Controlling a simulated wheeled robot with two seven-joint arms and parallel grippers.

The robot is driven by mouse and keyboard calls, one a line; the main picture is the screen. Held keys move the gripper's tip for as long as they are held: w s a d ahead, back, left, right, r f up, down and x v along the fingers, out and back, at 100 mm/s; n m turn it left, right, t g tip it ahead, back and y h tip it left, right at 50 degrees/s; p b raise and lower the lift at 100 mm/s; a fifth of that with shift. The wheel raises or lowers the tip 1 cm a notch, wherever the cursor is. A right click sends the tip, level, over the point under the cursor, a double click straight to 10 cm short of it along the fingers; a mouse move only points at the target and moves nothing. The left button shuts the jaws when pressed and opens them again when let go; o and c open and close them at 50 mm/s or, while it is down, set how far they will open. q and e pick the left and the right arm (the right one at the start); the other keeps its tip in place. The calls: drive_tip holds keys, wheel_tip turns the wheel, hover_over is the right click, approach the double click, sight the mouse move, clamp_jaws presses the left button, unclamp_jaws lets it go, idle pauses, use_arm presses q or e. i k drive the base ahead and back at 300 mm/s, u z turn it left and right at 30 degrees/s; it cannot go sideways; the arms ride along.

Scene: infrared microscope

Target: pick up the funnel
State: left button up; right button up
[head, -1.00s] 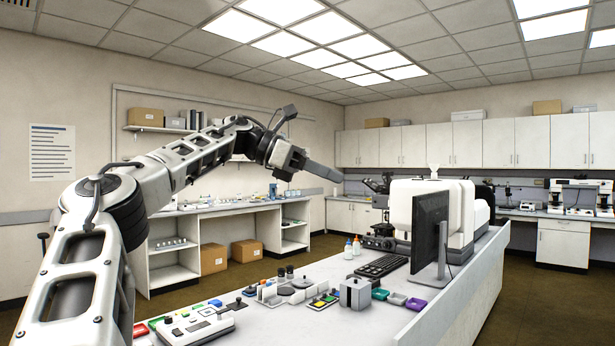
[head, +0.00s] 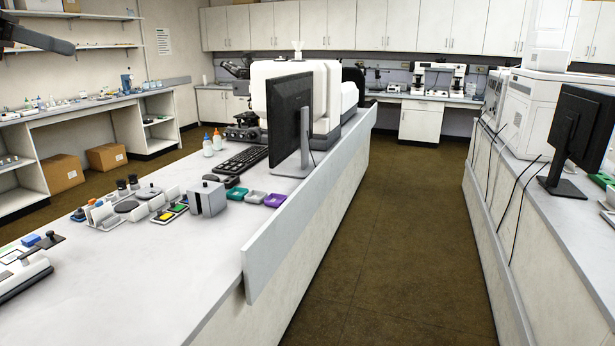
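A small white funnel-shaped piece (head: 297,50) stands upright on top of the white microscope housing (head: 290,82), behind the black monitor. It is small in the picture, so its detail is hard to make out. Part of my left gripper (head: 62,45) shows as a dark shape at the top left edge, well to the left of the funnel and not touching it. Whether its fingers are open or shut cannot be made out. My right gripper is out of view.
The monitor (head: 291,122) and keyboard (head: 243,159) stand on the long white bench (head: 150,285). A grey box (head: 207,198) and small coloured trays (head: 254,197) lie nearer. The brown floor aisle (head: 400,230) is clear up to the right-hand bench (head: 500,260).

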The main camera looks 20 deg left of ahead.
sight(298, 45)
drive_tip(key=i, duration=3.65)
drive_tip(key=u, duration=0.5)
drive_tip(key=i, duration=1.65)
drive_tip(key=z, duration=0.05)
